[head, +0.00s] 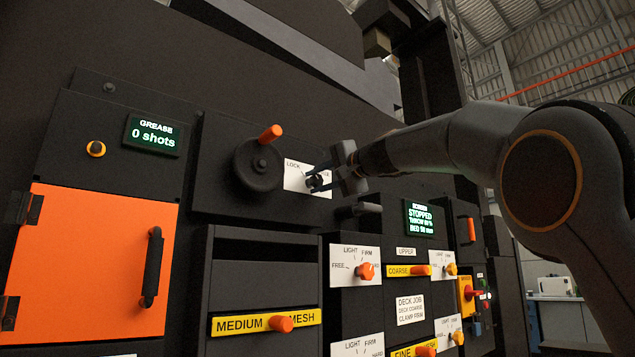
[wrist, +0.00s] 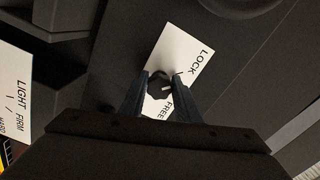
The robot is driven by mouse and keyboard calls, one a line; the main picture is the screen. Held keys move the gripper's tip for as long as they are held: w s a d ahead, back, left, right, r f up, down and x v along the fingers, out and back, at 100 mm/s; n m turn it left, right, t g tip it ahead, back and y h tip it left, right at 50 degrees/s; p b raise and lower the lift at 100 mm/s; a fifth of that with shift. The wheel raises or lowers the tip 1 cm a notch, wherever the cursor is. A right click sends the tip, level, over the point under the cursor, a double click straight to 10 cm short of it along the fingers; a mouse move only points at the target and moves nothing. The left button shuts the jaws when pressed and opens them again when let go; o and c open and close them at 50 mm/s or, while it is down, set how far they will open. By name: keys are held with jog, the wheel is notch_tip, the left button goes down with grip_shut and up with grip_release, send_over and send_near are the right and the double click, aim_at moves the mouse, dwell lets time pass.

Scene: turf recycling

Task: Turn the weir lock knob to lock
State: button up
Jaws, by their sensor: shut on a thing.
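The weir lock knob (wrist: 159,86) is a small dark knob on a white plate (wrist: 185,55) marked LOCK and FREE. In the wrist view its pale pointer mark points toward the FREE side of the plate. In the head view the same plate (head: 293,177) sits on the dark panel, right of a black handwheel. My gripper (head: 318,180) is at the plate, and its two fingers (wrist: 160,90) are shut on the knob, one on each side. In the head view the fingers partly hide the knob and the second word.
The black handwheel (head: 257,166) with an orange grip (head: 271,134) is close left of the plate. A dark cylinder (head: 358,210) juts out just below my gripper. Orange clamp knobs (head: 365,271) and a screen reading STOPPED (head: 419,218) are lower right. An orange door (head: 90,265) is at left.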

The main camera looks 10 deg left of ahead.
jog(key=o, duration=1)
jog(key=shift+o, duration=0.2)
jog(key=b+v, duration=0.2)
jog(key=v, duration=0.5)
jog(key=shift+s+d, duration=0.25)
jog(key=shift+s, duration=0.05)
jog(key=shift+f, duration=0.15)
